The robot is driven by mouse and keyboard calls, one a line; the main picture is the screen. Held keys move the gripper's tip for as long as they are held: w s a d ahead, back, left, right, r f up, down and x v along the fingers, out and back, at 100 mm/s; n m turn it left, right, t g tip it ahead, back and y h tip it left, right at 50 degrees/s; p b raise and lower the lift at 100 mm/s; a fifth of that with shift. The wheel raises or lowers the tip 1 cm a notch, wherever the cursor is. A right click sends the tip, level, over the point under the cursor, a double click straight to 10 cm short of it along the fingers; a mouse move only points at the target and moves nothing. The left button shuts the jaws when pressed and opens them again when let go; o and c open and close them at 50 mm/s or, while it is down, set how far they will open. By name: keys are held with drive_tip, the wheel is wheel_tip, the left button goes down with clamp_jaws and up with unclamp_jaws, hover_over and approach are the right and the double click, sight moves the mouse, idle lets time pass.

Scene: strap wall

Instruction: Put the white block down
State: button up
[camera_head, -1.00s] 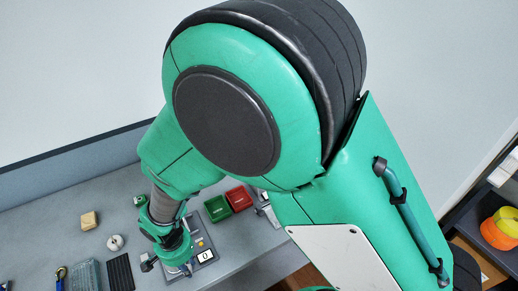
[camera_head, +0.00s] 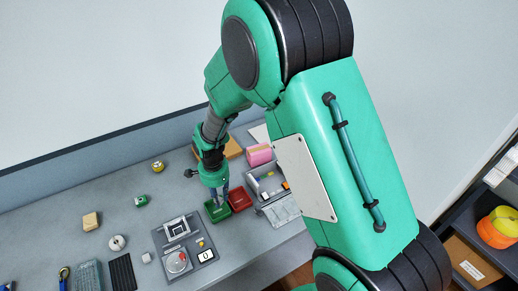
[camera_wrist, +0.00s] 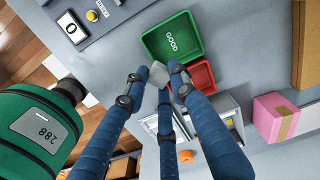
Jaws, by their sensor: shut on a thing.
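The white block (camera_wrist: 159,75) is a small pale cube pinched between the fingertips in the wrist view. My gripper (camera_wrist: 160,78) has blue fingers and is shut on it. In the wrist view the block appears over the near edge of the green tray (camera_wrist: 151,44), which is marked GOOD. In the head view my gripper (camera_head: 221,194) points down at the green tray (camera_head: 211,217). The block's height above the tray is hard to tell. The red tray (camera_wrist: 202,88) adjoins the green one, partly behind a finger.
A grey device (camera_head: 161,241) with a display reading 0 stands left of the trays in the head view. A small pale cube (camera_head: 146,258) lies beside it. A pink block (camera_head: 258,154) and a sectioned grey box (camera_head: 268,184) are to the right.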

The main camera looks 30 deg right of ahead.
sight(260, 149)
drive_tip(key=w+d+r+m, duration=0.1)
drive_tip(key=w+d+m, duration=0.1)
drive_tip(key=d, duration=1)
drive_tip(key=w+d+r+m+p, duration=0.1)
drive_tip(key=d+m, duration=0.3)
drive_tip(key=d, duration=0.8)
drive_tip(key=shift+w+d+r+m, duration=0.25)
drive_tip(key=shift+w+r, duration=0.35)
drive_tip(key=shift+w, duration=0.3)
drive_tip(key=shift+w, duration=0.15)
drive_tip(key=w+d, duration=0.1)
drive_tip(key=w, duration=0.4)
drive_tip(key=w+d+f, duration=0.1)
drive_tip(key=w+d, duration=0.1)
drive_tip(key=w, duration=0.3)
drive_tip(key=w+d, duration=0.2)
drive_tip(key=w, duration=0.3)
drive_tip(key=shift+f, duration=0.3)
drive_tip(key=shift+f, duration=0.1)
drive_tip(key=shift+f, duration=1.65)
drive_tip(key=shift+f, duration=0.15)
